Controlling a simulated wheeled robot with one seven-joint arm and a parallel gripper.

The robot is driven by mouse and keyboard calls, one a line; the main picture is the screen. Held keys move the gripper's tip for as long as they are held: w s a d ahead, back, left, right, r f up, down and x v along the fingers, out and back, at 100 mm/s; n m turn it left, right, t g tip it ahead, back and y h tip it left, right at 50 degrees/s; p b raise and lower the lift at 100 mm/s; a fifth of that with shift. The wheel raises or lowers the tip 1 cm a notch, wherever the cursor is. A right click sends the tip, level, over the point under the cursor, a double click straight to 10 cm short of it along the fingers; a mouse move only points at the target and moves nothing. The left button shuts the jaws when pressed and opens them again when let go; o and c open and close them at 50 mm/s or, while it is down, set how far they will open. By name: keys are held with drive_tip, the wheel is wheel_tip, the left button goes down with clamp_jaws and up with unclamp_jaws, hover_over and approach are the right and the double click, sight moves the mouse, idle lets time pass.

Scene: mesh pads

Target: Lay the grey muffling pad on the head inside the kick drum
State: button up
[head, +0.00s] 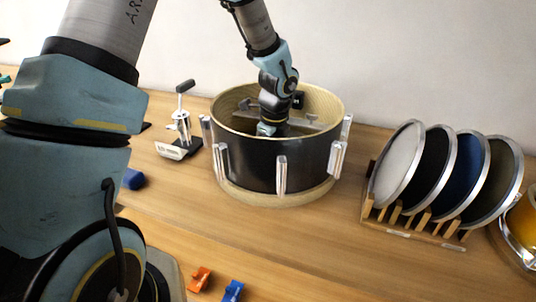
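The kick drum (252,165) stands upright on the wooden table in the head view, a black shell with pale wooden rims and clear lugs around it. Its top is open. My arm reaches down into the drum from above, and its lower end is inside the shell. The drum's near wall hides my gripper's fingertips, so I cannot see whether they hold anything. The grey muffling pad is not visible. The head at the bottom of the drum is also hidden by the near wall.
A wooden rack (418,228) holds several round drum heads on the right. A metal pedal-like device (182,135) stands left of the drum. Orange (200,279) and blue (232,291) clips lie at the front. The table between drum and rack is clear.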

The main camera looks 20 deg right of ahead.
drive_tip(key=shift+f, duration=0.15)
drive_tip(key=o, duration=1.4)
drive_tip(key=r, duration=0.7)
drive_tip(key=s+r+b, duration=0.1)
drive_tip(key=r, duration=0.2)
drive_tip(key=shift+d+r, duration=0.35)
